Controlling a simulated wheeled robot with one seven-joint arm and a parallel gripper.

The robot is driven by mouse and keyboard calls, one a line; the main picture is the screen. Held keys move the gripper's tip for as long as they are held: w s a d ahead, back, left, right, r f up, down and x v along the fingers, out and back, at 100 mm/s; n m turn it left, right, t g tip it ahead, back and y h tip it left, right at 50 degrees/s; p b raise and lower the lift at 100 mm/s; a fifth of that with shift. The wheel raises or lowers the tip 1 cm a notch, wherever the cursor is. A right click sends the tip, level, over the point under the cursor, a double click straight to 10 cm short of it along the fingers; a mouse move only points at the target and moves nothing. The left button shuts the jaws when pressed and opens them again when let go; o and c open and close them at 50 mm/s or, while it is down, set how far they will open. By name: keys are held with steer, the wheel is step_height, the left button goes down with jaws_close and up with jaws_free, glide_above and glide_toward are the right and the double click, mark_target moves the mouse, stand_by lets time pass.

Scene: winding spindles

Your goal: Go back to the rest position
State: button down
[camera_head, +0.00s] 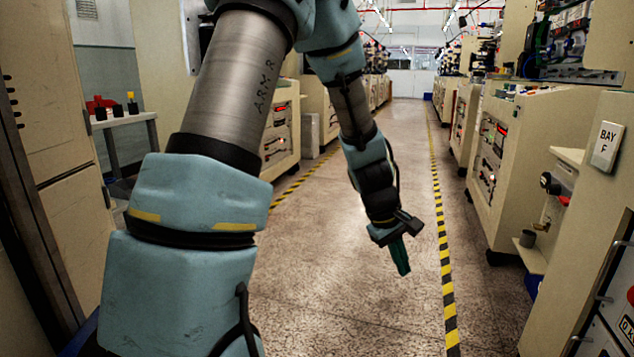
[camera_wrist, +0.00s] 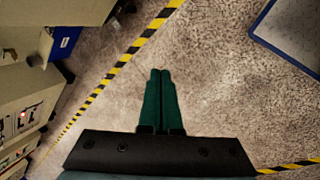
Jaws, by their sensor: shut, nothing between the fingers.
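My gripper (camera_head: 401,262) hangs over the aisle floor with its dark green fingers pointing down. In the wrist view the two green fingers (camera_wrist: 160,76) lie side by side against each other, shut with nothing between them. My arm reaches forward from the left of the head view and bends down over the aisle. No object touches the gripper.
Cream machine cabinets (camera_head: 497,160) line the right side, with a BAY F sign (camera_head: 607,146) near the front. Striped floor tape (camera_head: 446,270) runs along the aisle. A small table (camera_head: 125,121) stands at left. The speckled aisle floor (camera_head: 345,290) is clear.

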steer(key=s+a+r+m+t+y, duration=0.1)
steer(key=s+a+r+m+y, duration=0.15)
steer(key=a, duration=1.05)
steer(key=s+a+r+m+y, duration=0.2)
steer(key=a+r, duration=0.1)
steer(key=a, duration=1.1)
step_height(320, 180, up, 22)
steer(key=p, duration=2.2)
steer(key=shift+s+a, duration=0.25)
steer(key=shift+s, duration=0.15)
steer(key=shift+d+f+m, duration=0.1)
steer(key=shift+f+m, duration=0.05)
steer(key=shift+m, duration=0.1)
